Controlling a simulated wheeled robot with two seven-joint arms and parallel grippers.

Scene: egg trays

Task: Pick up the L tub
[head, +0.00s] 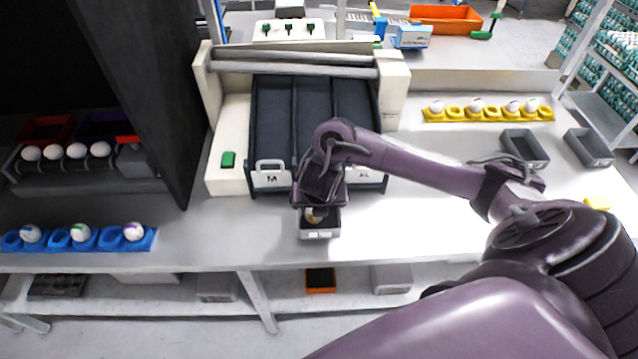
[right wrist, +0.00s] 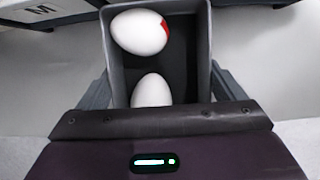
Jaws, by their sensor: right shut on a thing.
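A small grey tub (head: 320,234) is at the front of the bench, before the middle lane of the dark sorter; it also shows in the right wrist view (right wrist: 204,45). No letter on it is legible. Two white eggs lie in it, one with a red mark (right wrist: 140,33) and one (right wrist: 152,90) partly hidden by my gripper body. My right gripper (head: 318,203) is above the tub, shut on it, with a finger against each side wall. I cannot tell if the tub touches the bench. My left gripper is not in view.
Two empty grey tubs (head: 524,148) are at right. Blue (head: 105,238) and yellow (head: 458,115) egg trays hold eggs. A dark panel (head: 150,90) rises left.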

